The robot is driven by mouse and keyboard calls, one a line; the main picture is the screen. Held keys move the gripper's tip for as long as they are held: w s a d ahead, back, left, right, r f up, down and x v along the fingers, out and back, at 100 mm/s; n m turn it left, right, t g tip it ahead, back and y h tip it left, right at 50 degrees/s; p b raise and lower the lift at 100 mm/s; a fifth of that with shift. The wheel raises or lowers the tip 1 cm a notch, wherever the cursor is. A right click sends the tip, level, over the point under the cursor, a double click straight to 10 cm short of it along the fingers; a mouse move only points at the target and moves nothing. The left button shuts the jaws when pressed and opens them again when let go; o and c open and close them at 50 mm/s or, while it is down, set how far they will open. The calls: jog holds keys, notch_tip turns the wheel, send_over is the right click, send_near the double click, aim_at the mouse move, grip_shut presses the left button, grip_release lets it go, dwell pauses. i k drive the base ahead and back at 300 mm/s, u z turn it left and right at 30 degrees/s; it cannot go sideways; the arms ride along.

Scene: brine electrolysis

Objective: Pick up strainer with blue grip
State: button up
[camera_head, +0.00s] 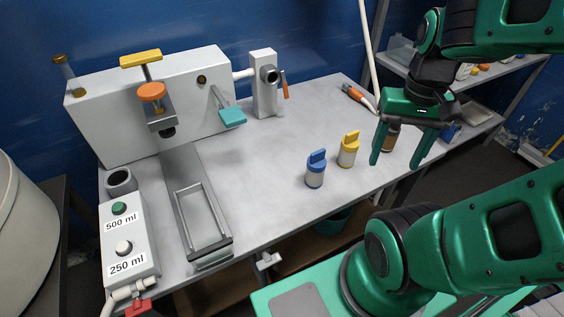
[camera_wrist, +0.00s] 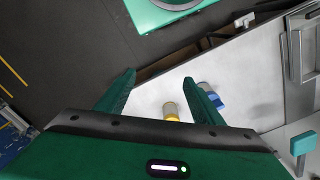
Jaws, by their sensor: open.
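The strainer with the blue grip (camera_head: 316,170) stands upright on the grey table near its front edge, with a pale body below the blue top. It also shows in the wrist view (camera_wrist: 211,97), just beyond the right finger and partly hidden. A similar strainer with a yellow grip (camera_head: 348,150) stands to its right. In the wrist view the yellow one (camera_wrist: 171,111) shows between the fingers. My gripper (camera_head: 396,163) is open and empty, pointing down, to the right of both strainers and apart from them. Its two fingers (camera_wrist: 159,78) are spread wide in the wrist view.
A brownish container (camera_head: 391,138) stands behind my fingers, partly hidden. A white box with valves and clamps (camera_head: 190,95) stands at the back left. A metal frame (camera_head: 205,215) and a panel with buttons (camera_head: 127,238) are at the left. The table's middle (camera_head: 255,160) is clear.

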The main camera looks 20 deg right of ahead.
aim_at(316, 164)
jog(key=k, duration=1.2)
jog(key=z, duration=0.6)
jog(key=i, duration=1.35)
jog(key=z, duration=0.3)
